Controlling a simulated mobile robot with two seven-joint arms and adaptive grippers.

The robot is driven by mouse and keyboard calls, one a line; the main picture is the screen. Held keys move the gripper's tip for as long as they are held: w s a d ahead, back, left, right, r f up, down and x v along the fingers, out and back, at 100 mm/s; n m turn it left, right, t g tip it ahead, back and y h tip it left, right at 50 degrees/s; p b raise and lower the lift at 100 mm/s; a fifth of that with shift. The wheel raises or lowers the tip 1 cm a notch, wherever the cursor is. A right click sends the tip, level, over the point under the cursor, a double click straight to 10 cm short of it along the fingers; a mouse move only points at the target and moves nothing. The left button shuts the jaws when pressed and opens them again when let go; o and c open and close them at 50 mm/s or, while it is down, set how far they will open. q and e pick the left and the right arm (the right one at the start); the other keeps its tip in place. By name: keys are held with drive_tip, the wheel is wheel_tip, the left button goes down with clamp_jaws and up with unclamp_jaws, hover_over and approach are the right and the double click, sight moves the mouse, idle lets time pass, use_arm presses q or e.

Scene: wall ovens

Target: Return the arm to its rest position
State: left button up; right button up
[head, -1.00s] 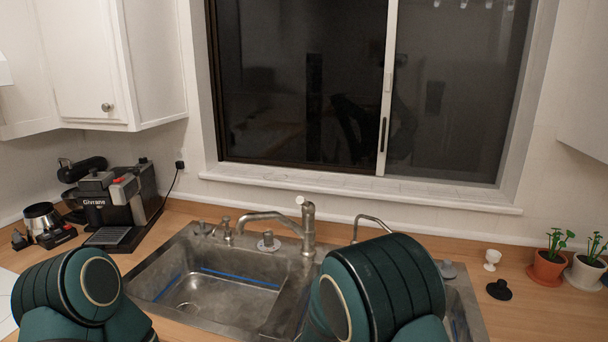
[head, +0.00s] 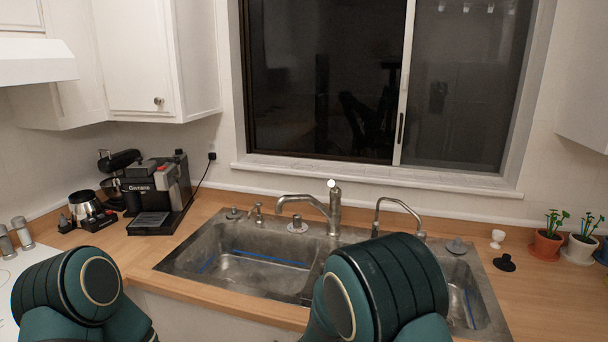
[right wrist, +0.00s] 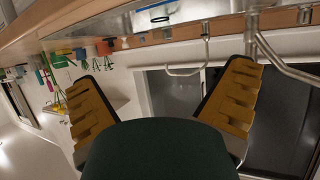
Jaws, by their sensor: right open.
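My right gripper (right wrist: 165,85) shows in the right wrist view with its two yellow-brown ridged fingers spread wide apart. Nothing is between them. My dark green right arm (head: 385,290) rises at the lower middle of the head view, in front of the sink; its gripper is hidden from that view. My left arm (head: 70,290) shows at the lower left, bent, over the counter's front edge. My left gripper is out of both views.
A double sink (head: 230,255) with a faucet (head: 334,208) lies below the window. A coffee machine (head: 158,190) stands left, potted plants (head: 547,245) right. A range hood (head: 35,62) is upper left. The wood counter (head: 560,300) is clear at front right.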

wheel_tip(320, 180, down, 11)
drive_tip(key=s+d+n+g+y+b, duration=0.2)
drive_tip(key=s+y, duration=0.1)
use_arm(q)
wheel_tip(320, 180, down, 10)
drive_tip(key=s+b, duration=0.1)
drive_tip(key=b, duration=0.6)
drive_tip(key=shift+s+d+g, duration=0.25)
drive_tip(key=shift+d+g, duration=0.05)
drive_tip(key=shift+d, duration=0.05)
use_arm(e)
drive_tip(key=s+a+f+n+g+y, duration=0.2)
drive_tip(key=s+f+g+y, duration=0.1)
drive_tip(key=s+f, duration=0.5)
drive_tip(key=s+a+f+n+g+y, duration=0.1)
drive_tip(key=s+f+g+y, duration=0.3)
drive_tip(key=s, duration=1)
wheel_tip(320, 180, down, 4)
drive_tip(key=shift+s+a+f+n+y, duration=0.2)
drive_tip(key=shift+s+a+n+y, duration=0.2)
drive_tip(key=shift+a+y, duration=0.55)
